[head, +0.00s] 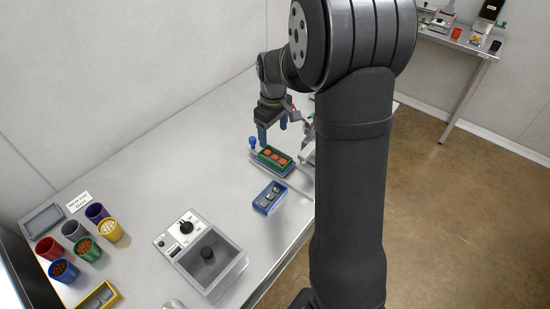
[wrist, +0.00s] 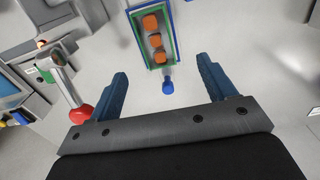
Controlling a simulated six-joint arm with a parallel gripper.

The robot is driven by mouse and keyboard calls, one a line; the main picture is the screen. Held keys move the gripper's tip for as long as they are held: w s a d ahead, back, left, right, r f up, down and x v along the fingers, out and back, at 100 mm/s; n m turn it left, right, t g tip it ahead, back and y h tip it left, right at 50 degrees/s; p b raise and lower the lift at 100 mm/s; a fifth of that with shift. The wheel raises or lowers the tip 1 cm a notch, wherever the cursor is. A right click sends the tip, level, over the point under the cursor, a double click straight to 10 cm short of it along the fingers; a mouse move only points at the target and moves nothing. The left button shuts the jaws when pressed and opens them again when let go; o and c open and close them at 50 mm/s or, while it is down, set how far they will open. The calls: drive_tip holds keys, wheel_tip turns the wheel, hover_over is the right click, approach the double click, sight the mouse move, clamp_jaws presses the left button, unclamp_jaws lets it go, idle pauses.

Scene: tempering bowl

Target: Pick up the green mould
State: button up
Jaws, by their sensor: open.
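The green mould (head: 274,157) is a rectangular frame with three orange-brown pieces in it. It sits in a holder with a blue-knobbed handle (head: 253,142) on the table. In the wrist view the green mould (wrist: 171,45) is at the top middle, with the blue knob (wrist: 168,87) at its near end. My gripper (head: 272,133) is above the table, just behind the mould in the head view. Its two blue fingers are apart with nothing between them, and in the wrist view my gripper (wrist: 164,78) points toward the knob end.
A tempering machine (head: 202,255) and several coloured cups (head: 87,248) stand at the left. A red-ball lever (wrist: 80,114) is close beside my left finger in the wrist view.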

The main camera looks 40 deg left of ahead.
hover_over(275, 156)
drive_tip(key=f, duration=0.5)
drive_tip(key=shift+s+f, duration=0.3)
drive_tip(key=f, duration=0.5)
drive_tip(key=shift+w+f, duration=0.1)
drive_tip(key=shift+w, duration=0.25)
drive_tip(key=c, duration=1.2)
